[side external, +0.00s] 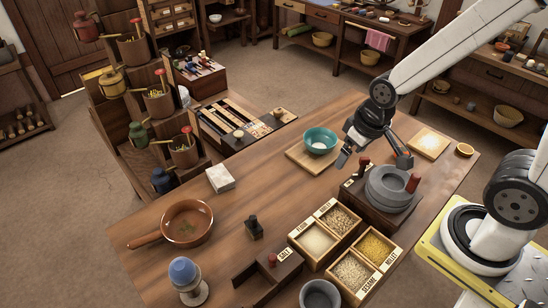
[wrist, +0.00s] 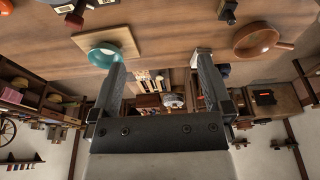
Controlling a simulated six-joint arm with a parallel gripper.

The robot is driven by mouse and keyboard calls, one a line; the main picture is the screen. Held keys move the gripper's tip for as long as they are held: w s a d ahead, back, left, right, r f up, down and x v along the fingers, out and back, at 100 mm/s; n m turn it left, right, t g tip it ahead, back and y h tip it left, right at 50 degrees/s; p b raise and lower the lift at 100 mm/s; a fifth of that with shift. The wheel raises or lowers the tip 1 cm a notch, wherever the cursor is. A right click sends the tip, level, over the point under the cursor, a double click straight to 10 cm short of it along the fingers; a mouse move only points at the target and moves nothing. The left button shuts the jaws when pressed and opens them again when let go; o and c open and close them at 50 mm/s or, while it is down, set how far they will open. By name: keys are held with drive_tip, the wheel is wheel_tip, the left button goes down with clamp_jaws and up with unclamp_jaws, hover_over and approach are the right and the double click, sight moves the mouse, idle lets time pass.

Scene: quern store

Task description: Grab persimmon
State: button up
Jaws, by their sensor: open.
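I cannot make out a persimmon in either view. My gripper (side external: 373,160) is open and empty above the wooden table, between the teal bowl (side external: 318,134) and the grey stone quern (side external: 392,188). In the wrist view my gripper (wrist: 160,66) shows two dark fingers spread wide with nothing between them. The teal bowl also shows in the wrist view (wrist: 104,57), beside one finger.
The quern with its red handle stands close by my gripper. Grain boxes (side external: 325,232), a brown pan (side external: 184,222), a white block (side external: 220,178) and a blue egg-shaped item (side external: 183,270) are on the table (side external: 262,190). The table's middle is mostly clear.

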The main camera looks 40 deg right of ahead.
drive_tip(key=shift+w+v, duration=0.5)
drive_tip(key=shift+v, duration=1.8)
drive_tip(key=w+d+n+g+h, duration=0.3)
drive_tip(key=d+n+g+h, duration=0.2)
drive_tip(key=d, duration=1.2)
drive_tip(key=w+d+n+g+h, duration=0.4)
drive_tip(key=d+n+g+h, duration=0.15)
drive_tip(key=d, duration=1.25)
drive_tip(key=shift+n+h, duration=0.25)
drive_tip(key=shift+h, duration=0.1)
wheel_tip(320, 180, down, 29)
drive_tip(key=shift+s+d+r, duration=0.1)
drive_tip(key=shift+s+r, duration=0.05)
drive_tip(key=shift+s, duration=0.05)
drive_tip(key=shift+x, duration=1.3)
drive_tip(key=shift+x, duration=2.6)
